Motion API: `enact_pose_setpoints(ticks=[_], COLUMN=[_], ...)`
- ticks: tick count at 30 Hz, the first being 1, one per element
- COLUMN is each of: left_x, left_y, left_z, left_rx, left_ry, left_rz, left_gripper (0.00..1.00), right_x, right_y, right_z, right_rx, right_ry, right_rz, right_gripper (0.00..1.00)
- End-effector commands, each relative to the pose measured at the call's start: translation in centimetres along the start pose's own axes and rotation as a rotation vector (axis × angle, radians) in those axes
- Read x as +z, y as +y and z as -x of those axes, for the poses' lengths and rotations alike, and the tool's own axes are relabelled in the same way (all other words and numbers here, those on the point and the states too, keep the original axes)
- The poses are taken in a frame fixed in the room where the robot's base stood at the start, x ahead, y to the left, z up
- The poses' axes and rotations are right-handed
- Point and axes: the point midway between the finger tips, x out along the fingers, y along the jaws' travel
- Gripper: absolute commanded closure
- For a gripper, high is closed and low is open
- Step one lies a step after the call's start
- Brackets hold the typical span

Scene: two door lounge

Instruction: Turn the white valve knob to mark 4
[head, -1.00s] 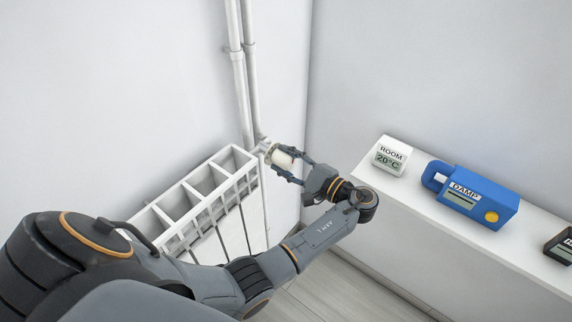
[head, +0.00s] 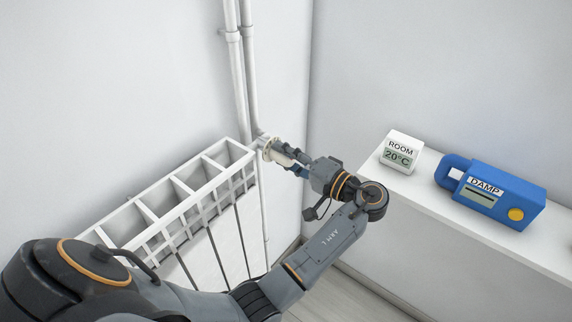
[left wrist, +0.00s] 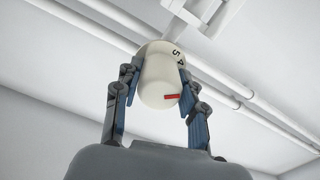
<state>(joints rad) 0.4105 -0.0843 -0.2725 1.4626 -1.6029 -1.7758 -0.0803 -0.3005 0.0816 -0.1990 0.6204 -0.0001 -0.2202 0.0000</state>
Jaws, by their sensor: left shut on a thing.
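The white valve knob (head: 277,154) sits at the end of the radiator by the pipes. It also shows in the left wrist view (left wrist: 157,82), cream-white, with a red line on its end face and the marks 4 and 5 near its far edge. My left gripper (head: 287,160) is shut on the knob, with one finger on each side of it in the left wrist view (left wrist: 158,85). The red line lies toward the lower right of the knob there. Which mark it lines up with cannot be told. My right gripper is not in view.
The white radiator (head: 140,207) stands left of the knob, and white pipes (head: 236,70) rise behind it. On the white shelf at right (head: 440,210) stand a room thermometer reading 20°C (head: 399,152) and a blue damp meter (head: 492,195).

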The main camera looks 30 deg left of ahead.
Motion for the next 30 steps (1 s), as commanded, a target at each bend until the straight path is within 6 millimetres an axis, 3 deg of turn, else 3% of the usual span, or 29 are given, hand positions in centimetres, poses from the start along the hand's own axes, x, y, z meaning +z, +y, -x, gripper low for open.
enact_pose_setpoints(ticks=[9, 25, 26, 28, 30], left_x=[0.0, -0.1, -0.1, 0.0, 0.0], left_y=[0.0, -0.1, -0.1, -0.1, -0.1], left_z=[-0.1, -0.1, -0.1, -0.1, -0.1], left_rx=[-0.001, -0.001, -0.001, -0.001, -0.001], left_ry=[0.000, 0.000, 0.000, 0.000, 0.000], left_rz=[0.114, 0.133, 0.133, 0.133, 0.132], left_gripper=[0.91, 0.91, 0.53, 0.39, 0.36], right_x=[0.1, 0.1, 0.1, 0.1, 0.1], right_y=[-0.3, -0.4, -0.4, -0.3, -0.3], right_z=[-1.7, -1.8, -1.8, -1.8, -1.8], right_rx=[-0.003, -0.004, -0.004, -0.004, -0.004], right_ry=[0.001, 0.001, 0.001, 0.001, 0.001], right_rz=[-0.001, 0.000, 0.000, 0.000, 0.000], right_gripper=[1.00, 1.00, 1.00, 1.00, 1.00])
